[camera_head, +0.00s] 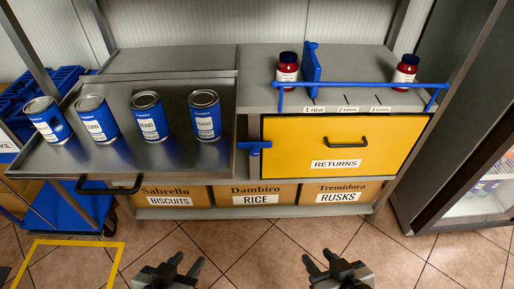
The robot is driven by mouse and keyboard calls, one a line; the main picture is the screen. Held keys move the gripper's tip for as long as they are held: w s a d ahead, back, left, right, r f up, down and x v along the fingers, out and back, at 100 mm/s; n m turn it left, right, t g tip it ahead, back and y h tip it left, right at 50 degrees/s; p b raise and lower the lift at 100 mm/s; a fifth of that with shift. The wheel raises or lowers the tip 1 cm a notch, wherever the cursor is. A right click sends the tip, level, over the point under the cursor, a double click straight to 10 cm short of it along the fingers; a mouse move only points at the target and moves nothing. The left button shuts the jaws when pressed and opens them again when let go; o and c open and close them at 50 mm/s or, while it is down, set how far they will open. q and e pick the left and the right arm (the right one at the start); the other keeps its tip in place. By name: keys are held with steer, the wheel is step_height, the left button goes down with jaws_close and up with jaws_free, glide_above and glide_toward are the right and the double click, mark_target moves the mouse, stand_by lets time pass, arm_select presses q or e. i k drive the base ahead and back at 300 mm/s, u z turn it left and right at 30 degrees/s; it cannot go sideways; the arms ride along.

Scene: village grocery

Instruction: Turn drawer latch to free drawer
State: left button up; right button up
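The yellow drawer front (290,145), labelled RETURNS, sits flush in the shelf unit at centre right. It has a black bar handle (346,141). A blue latch (254,146) lies horizontally at the drawer's left edge, between it and the grey metal tray; its inner end is small and hard to make out. My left gripper (187,263) is low in the view, over the floor, fingers apart and empty. My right gripper (318,260) is also low, below the drawer, fingers apart and empty. Neither touches the latch or drawer.
A pulled-out metal tray (120,157) with several blue cans juts out left of the latch, with a black handle (108,187). Brown boxes (226,193) stand below. A dark-framed cabinet (440,150) stands at right.

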mark_target(255, 151)
steer(key=k, duration=1)
steer(key=u, duration=0.9)
steer(key=i, duration=1.4)
steer(key=z, duration=0.45)
